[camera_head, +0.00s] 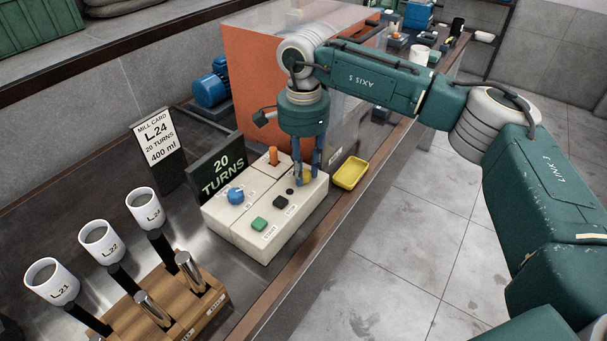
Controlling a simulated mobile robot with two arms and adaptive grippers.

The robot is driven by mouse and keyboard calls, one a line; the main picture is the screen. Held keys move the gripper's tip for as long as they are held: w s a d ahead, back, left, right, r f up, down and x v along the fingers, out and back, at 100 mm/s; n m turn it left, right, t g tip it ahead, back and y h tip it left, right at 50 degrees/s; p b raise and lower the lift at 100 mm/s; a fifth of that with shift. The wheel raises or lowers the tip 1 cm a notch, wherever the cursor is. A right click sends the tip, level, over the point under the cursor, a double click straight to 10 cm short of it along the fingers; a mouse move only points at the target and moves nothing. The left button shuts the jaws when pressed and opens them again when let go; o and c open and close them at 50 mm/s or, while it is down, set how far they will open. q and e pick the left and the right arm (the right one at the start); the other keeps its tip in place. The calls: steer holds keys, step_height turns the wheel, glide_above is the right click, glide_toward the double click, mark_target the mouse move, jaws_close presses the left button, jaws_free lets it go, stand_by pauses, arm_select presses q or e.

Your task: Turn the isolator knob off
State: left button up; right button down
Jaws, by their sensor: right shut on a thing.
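The cream control box (238,233) stands on the bench near its front edge. On its top are a blue knob (236,195), an orange lever (273,156), a green button (259,224), a black button (280,201) and a small dark round part (290,191). My right gripper (307,177) points down over the box's right end. Its blue-grey fingers are shut on a yellow knob (307,172), mostly hidden between them. The labels are too small to read, so I cannot confirm which control is the isolator. My left gripper is out of view.
A yellow tray (351,173) sits right of the box. Behind are an orange panelled enclosure (250,91), a blue motor (211,88), a "20 TURNS" display (217,168) and a mill card (157,139).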

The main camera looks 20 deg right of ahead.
steer(key=shift+w+r+n+b, duration=0.15)
steer(key=shift+n+b, duration=0.65)
steer(key=shift+n, duration=1.2)
steer(key=c, duration=1.4)
jaws_free()
steer(key=shift+c, duration=0.2)
steer(key=shift+o, duration=0.2)
step_height(320, 180, up, 12)
